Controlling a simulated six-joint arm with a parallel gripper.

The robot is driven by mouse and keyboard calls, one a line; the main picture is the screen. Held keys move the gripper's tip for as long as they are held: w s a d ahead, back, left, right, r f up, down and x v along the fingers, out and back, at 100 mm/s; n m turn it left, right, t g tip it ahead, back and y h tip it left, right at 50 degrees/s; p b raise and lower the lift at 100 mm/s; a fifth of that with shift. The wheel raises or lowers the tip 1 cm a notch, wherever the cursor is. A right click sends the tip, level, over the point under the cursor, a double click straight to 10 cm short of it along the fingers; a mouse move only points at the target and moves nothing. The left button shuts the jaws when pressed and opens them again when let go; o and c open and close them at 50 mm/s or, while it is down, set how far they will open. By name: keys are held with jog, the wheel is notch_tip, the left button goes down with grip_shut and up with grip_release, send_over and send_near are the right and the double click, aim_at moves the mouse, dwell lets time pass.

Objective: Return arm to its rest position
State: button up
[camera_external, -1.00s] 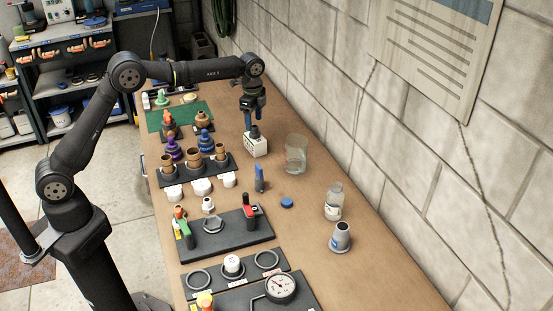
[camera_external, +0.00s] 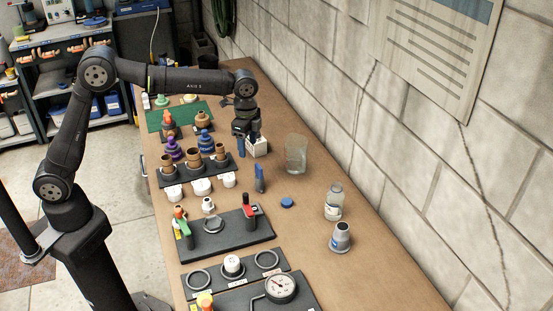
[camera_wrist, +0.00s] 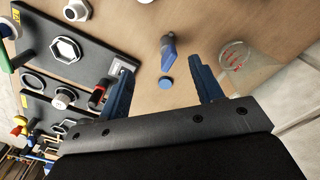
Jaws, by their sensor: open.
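Beyond the fingers, the wrist view shows the bench top with a blue-grey upright piece (camera_wrist: 168,52) and a round blue cap (camera_wrist: 166,83).
A clear beaker (camera_external: 296,154), a bottle (camera_external: 334,202) and a grey cone-shaped fitting (camera_external: 340,238) stand right of my gripper, near the block wall. A rack of brown fittings (camera_external: 194,158), a black valve plate (camera_external: 234,240) and a gauge (camera_external: 281,288) occupy the left and front.

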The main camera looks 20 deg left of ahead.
jog(key=s+f, duration=0.2)
jog(key=s, duration=0.8)
jog(key=s+f, duration=0.3)
jog(key=s, duration=0.7)
jog(key=w+a+f, duration=0.1)
jog(key=w+f, duration=0.3)
jog(key=w, duration=0.4)
jog(key=shift+n, duration=0.4)
jog(key=shift+f, duration=0.1)
